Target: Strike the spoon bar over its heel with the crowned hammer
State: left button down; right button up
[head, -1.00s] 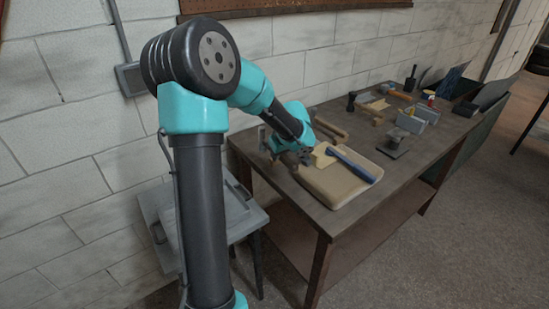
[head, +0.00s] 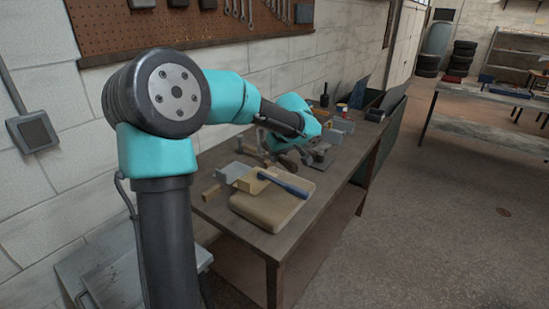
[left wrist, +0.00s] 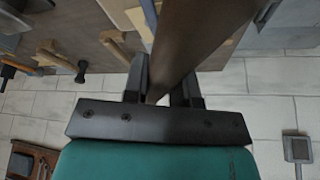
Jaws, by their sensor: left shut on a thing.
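My left gripper (head: 285,150) is above the bench, beyond a tan pad (head: 262,212) in the head view. In the left wrist view its fingers (left wrist: 165,88) are shut on a thick brown handle (left wrist: 200,40), which looks like that of the crowned hammer; its head is not clear. A blue bar (head: 285,184), apparently the spoon bar, lies across the pad, apart from the gripper. Its left end meets a pale wooden block (head: 252,182). I cannot make out its heel. My right gripper is not in view.
A grey block (head: 232,172) stands left of the wooden block. A pegboard (head: 130,28) hangs on the wall. The bench's front right strip is clear.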

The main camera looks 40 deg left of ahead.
pick_arm(q)
jog(key=shift+f, duration=2)
notch_tip(320, 180, down, 4)
jog(key=shift+f, duration=0.25)
notch_tip(320, 180, up, 7)
jog(key=shift+r, duration=0.3)
